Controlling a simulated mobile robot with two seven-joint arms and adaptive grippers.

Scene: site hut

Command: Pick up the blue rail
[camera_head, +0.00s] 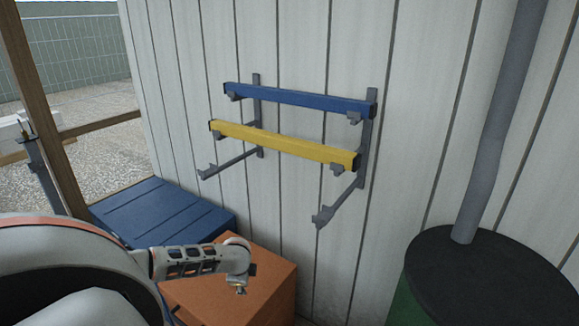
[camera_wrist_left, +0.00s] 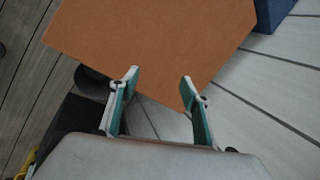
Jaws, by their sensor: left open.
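The blue rail (camera_head: 295,99) lies across the upper arms of a grey wall rack (camera_head: 367,140) in the head view, sloping slightly down to the right. A yellow rail (camera_head: 280,146) rests parallel on the arms below it. My left gripper (camera_head: 240,289) is low and to the left of the rails, above an orange box, and touches neither rail. In the left wrist view the left gripper (camera_wrist_left: 158,76) has its two fingers apart with nothing between them. The blue rail is not in the left wrist view. My right gripper is in neither view.
The orange box (camera_head: 277,289) stands below the rack and also fills the upper left wrist view (camera_wrist_left: 150,38). A blue slatted chest (camera_head: 160,208) is left of it. A dark-topped green drum (camera_head: 490,275) with a grey pipe (camera_head: 490,150) stands at right. The rack's lowest arms are empty.

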